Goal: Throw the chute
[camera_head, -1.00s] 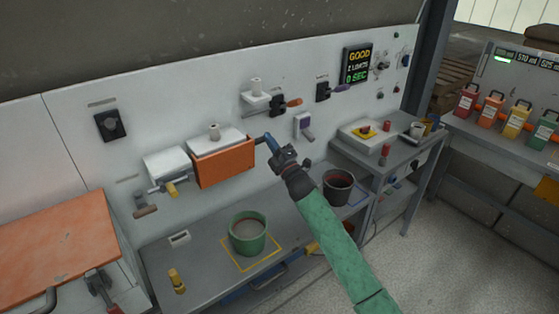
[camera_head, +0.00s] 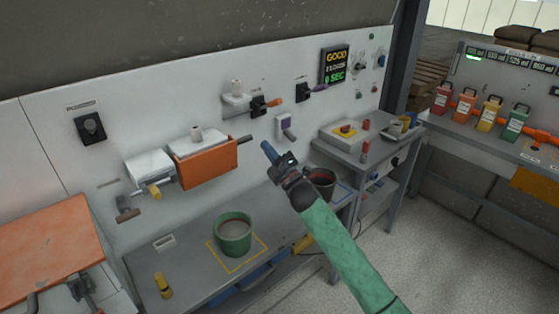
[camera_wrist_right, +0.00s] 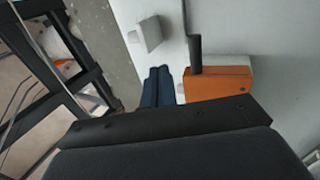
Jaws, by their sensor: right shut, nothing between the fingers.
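The orange chute (camera_head: 207,166) is a box-like flap on the white wall panel, below a white block. A short dark handle (camera_head: 245,139) sticks out from its right end. My right gripper (camera_head: 265,147) has blue fingers, shut and empty. It is just right of the handle tip, with a small gap between them. In the right wrist view the shut fingers (camera_wrist_right: 157,86) are left of the dark handle (camera_wrist_right: 194,54) and the orange chute (camera_wrist_right: 220,84). My left gripper is not in view.
A green pot (camera_head: 234,233) stands in a yellow square on the grey bench. A display (camera_head: 335,65) reads GOOD.

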